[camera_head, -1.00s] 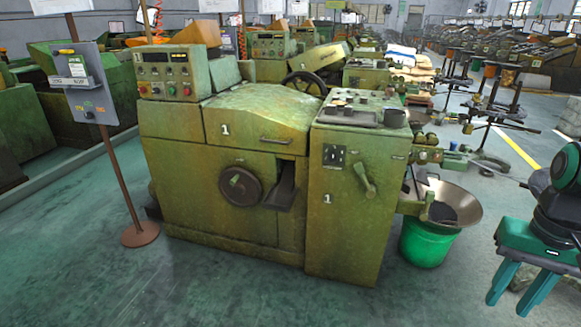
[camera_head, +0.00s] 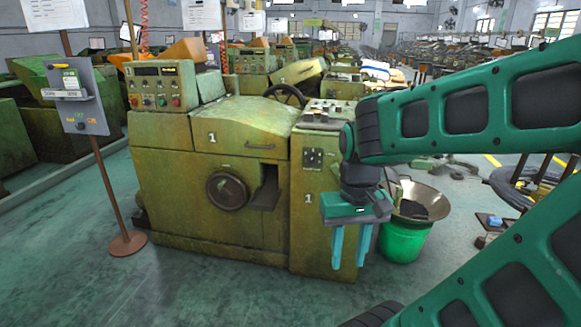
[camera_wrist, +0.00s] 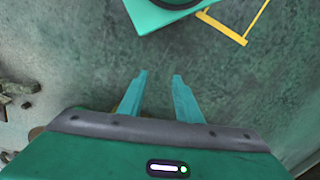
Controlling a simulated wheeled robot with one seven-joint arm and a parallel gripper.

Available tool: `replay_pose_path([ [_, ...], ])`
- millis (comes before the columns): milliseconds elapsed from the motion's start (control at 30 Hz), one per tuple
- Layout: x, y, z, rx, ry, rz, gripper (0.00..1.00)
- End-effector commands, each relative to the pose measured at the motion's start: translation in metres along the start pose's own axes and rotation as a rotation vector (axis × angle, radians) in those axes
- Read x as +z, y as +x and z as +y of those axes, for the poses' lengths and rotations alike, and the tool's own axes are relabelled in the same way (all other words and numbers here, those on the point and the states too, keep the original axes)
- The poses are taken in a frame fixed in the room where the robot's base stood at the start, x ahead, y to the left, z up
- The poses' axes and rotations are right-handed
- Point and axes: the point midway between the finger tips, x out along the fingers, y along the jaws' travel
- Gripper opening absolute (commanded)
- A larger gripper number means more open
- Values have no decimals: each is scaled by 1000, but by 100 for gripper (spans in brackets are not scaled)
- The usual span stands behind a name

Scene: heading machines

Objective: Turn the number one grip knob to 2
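The green machine marked 1 (camera_head: 240,140) stands in the middle of the head view. Its right cabinet (camera_head: 306,235) also carries a 1 and a small dark switch plate (camera_head: 312,160). The lever-like grip knob seen earlier on that cabinet is now hidden behind my arm, so I cannot read its setting. A round dark handwheel (camera_head: 228,188) is on the machine's front left. My gripper (camera_head: 349,262) hangs pointing down in front of the right cabinet. In the wrist view its two teal fingers (camera_wrist: 159,76) are apart, with nothing between them but floor behind.
A green bucket (camera_head: 402,242) stands below a metal bowl (camera_head: 425,200) right of the cabinet. A sign stand (camera_head: 127,243) is on the left. A wire coil rack (camera_head: 530,185) is at right. The floor before the machine is open.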

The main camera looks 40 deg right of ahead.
Motion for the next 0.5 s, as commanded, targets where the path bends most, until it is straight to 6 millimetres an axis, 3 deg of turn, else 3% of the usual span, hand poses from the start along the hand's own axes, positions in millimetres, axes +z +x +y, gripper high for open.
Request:
replay_pose_path([
  [267,0,0,0,0,0,0,31],
  [300,0,0,0,0,0,0,34],
  [367,2,-1,2,0,1,3,48],
  [433,4,-5,7,-2,14,21,49],
  [500,-10,-6,10,11,46,42,49],
])
